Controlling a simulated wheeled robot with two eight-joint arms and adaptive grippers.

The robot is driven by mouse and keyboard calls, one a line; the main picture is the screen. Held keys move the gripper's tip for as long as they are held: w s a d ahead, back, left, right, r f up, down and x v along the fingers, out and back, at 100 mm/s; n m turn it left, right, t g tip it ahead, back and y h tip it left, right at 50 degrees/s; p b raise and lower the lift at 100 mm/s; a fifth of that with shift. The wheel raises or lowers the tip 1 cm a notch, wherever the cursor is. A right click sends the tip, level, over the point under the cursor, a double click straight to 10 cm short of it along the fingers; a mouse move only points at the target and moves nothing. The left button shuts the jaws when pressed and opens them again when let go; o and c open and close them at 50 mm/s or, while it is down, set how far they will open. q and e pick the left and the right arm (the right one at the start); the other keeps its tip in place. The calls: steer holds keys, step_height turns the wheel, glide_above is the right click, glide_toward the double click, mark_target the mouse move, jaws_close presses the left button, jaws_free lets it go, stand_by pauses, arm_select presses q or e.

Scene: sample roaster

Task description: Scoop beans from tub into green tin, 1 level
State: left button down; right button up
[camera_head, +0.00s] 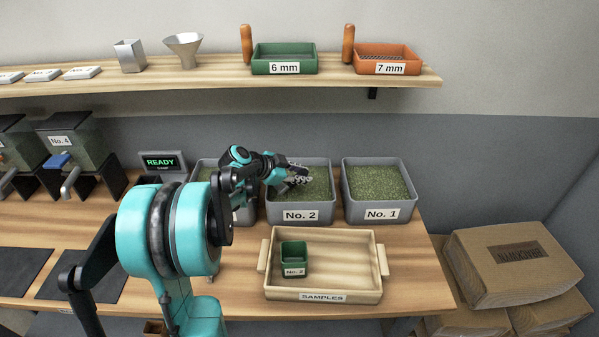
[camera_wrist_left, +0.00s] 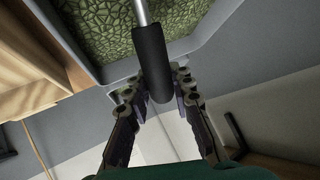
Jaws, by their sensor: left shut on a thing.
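My left gripper (camera_head: 290,176) is at the No. 2 tub (camera_head: 299,215), over its green beans (camera_head: 318,188). In the left wrist view the gripper (camera_wrist_left: 156,82) is shut on the black handle of a scoop (camera_wrist_left: 152,60), whose metal rod runs up across a grey tub of beans (camera_wrist_left: 95,30). The scoop's bowl is out of that view, so I cannot tell if it holds beans. The small green tin (camera_head: 293,262) stands upright in the SAMPLES tray (camera_head: 345,292), and its inside looks dark. My right gripper is not in view.
The No. 1 tub (camera_head: 379,212) stands right of No. 2; another grey tub (camera_head: 205,168) is partly hidden behind my left arm. A shelf (camera_head: 210,74) with sieves runs above. A READY display (camera_head: 160,161) stands left. Cardboard boxes (camera_head: 515,265) are at the right.

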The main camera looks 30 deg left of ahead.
mark_target(302, 170)
arm_select(q)
steer(key=t+h+b, duration=0.1)
steer(key=w+d+n+t+h+b, duration=0.1)
steer(key=b, duration=0.1)
steer(key=shift+d+r, duration=0.1)
steer(key=shift+r, duration=0.1)
steer(key=shift+s+a+r+n+t+h+b, duration=0.15)
steer(key=shift+a+r+t+h+b, duration=0.1)
steer(key=shift+r, duration=0.2)
steer(key=shift+s+a+r+n+t+h+b, duration=0.1)
steer(key=shift+s+r+t+h+b, duration=0.15)
steer(key=shift+r, duration=0.2)
steer(key=shift+s+a+r+n+t+h+b, duration=0.1)
steer(key=shift+a+r+n+t+h+b, duration=0.15)
steer(key=shift+r, duration=0.2)
stand_by(0.4)
step_height(302, 170, up, 8)
steer(key=p, duration=0.6)
steer(key=shift+r+p, duration=0.25)
steer(key=shift+p, duration=0.05)
steer(key=shift+f, duration=0.1)
